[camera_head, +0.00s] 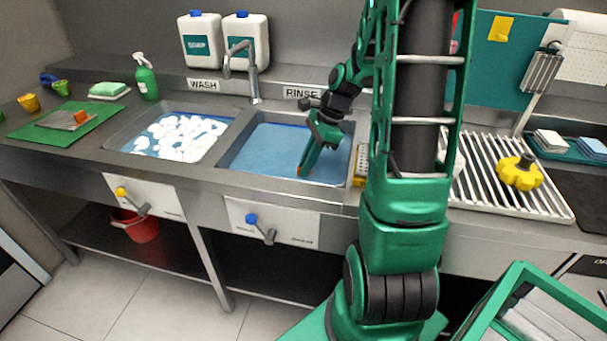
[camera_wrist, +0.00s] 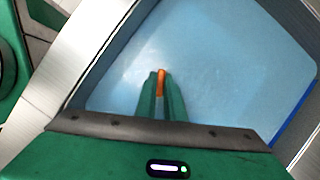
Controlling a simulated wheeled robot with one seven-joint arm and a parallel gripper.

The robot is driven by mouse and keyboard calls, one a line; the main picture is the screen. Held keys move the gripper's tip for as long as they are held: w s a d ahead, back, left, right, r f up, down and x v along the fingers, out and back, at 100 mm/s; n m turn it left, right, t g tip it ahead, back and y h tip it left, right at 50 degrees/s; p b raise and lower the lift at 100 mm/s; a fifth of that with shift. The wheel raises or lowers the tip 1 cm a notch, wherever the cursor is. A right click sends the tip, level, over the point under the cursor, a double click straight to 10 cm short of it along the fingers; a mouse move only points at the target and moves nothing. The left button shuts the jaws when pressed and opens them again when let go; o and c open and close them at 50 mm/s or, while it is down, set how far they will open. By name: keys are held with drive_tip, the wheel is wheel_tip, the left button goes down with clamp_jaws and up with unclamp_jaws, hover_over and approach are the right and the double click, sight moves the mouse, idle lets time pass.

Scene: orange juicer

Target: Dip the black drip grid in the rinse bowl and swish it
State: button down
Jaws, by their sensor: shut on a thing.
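The rinse bowl (camera_head: 225,155) is the right-hand basin under the RINSE sign, filled with blue water. It also fills most of the wrist view (camera_wrist: 95,75). My gripper (camera_head: 303,166) points down into this basin, over its right part, with its tips low at the water. In the wrist view, my gripper (camera_wrist: 162,78) is shut on a narrow orange piece (camera_wrist: 161,83) that shows between the fingers. I cannot make out the black drip grid, nor tell whether the orange piece belongs to it.
The wash basin (camera_head: 170,140) with white foam lies to the left. The faucet (camera_head: 254,75) stands behind, between the basins. On the right are a ribbed drying rack (camera_head: 490,190) with a yellow part (camera_head: 519,172) on it. A green mat (camera_head: 50,135) lies at far left.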

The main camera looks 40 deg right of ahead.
wheel_tip(320, 180, up, 10)
idle(0.6)
